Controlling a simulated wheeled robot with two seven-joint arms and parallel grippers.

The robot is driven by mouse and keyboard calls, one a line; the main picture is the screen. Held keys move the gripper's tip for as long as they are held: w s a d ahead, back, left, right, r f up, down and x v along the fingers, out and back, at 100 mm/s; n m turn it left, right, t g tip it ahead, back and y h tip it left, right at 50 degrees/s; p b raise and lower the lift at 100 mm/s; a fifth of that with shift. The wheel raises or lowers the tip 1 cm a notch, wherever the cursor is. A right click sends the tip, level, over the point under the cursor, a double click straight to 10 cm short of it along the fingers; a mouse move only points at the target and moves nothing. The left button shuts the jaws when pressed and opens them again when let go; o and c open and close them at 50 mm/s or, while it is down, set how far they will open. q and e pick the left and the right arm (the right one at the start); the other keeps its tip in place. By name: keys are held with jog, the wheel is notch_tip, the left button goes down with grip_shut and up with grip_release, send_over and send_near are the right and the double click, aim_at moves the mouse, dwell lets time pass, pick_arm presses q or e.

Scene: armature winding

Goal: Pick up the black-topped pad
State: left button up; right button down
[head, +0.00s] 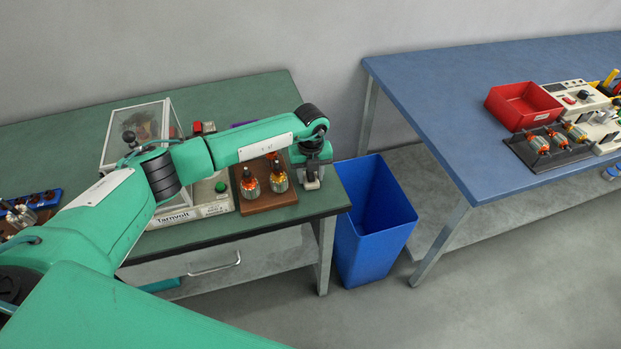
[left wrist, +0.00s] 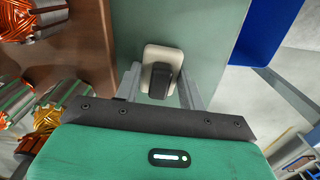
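The black-topped pad (left wrist: 161,55) has a pale base and a dark raised top. In the left wrist view it lies over the green table, between the fingers of my left gripper (left wrist: 160,72). One finger is on each side, close to the pad's edges; I cannot tell whether they touch it. The fingers are spread wide. In the head view my left gripper (head: 312,176) points down near the right end of the green table (head: 285,213), with the pale pad (head: 312,185) at its tips. My right gripper is not in view.
A brown board (head: 266,199) with copper-wound armatures stands just left of the gripper. A blue bin (head: 372,225) is on the floor beyond the table's right edge. A clear-fronted box (head: 137,138) stands farther left. The blue table (head: 450,110) at right holds a red tray (head: 522,105).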

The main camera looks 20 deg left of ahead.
pick_arm(q)
jog(key=shift+c, duration=0.5)
jog(key=shift+r, duration=0.1)
